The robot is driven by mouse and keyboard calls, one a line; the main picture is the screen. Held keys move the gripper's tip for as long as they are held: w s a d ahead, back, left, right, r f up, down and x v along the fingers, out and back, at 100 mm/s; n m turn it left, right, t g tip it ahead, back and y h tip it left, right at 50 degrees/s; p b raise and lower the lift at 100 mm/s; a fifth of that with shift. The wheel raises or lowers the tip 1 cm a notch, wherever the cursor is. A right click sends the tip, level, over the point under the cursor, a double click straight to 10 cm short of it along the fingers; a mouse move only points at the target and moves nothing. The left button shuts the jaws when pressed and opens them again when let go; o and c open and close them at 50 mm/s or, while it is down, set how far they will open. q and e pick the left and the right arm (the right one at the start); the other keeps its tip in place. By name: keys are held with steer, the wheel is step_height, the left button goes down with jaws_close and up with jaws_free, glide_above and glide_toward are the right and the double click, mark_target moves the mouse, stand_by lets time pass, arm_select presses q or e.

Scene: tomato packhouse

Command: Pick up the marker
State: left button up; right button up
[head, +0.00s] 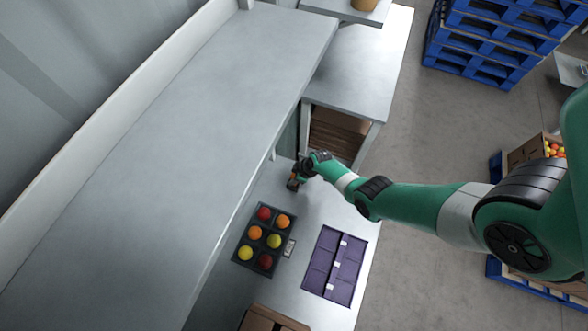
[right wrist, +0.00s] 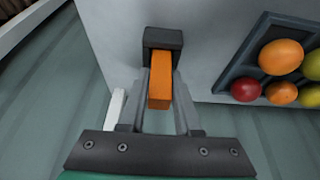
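The marker is an orange bar with a dark block at its far end. In the right wrist view the marker (right wrist: 160,82) lies between the fingertips of my right gripper (right wrist: 161,88), with a finger against each side. The dark block (right wrist: 162,38) is just beyond the fingertips. In the head view my right gripper (head: 296,178) is at the far end of the grey bench, and a small orange-red part of the marker shows by it. I cannot tell whether the marker is clear of the bench. My left gripper is not in view.
A dark tray (head: 236,254) with red, orange and yellow tomatoes is near the gripper. A small label-like item (head: 289,248) and a purple folded crate (head: 335,265) are beside it. A raised grey shelf (head: 180,120) fills the left. A brown box (head: 270,318) is at the bottom.

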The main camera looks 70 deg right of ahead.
mark_target(293, 175)
jaws_close()
steer(key=shift+r+p, duration=0.35)
steer(key=shift+r, duration=0.15)
step_height(293, 175, up, 2)
steer(key=shift+r+p, duration=0.25)
steer(key=shift+p, duration=0.45)
steer(key=s+a+r+p, duration=0.6)
steer(key=s+r+p, duration=0.3)
steer(key=s+p, duration=0.3)
steer(key=shift+s+r, duration=0.3)
steer(key=shift+s, duration=0.05)
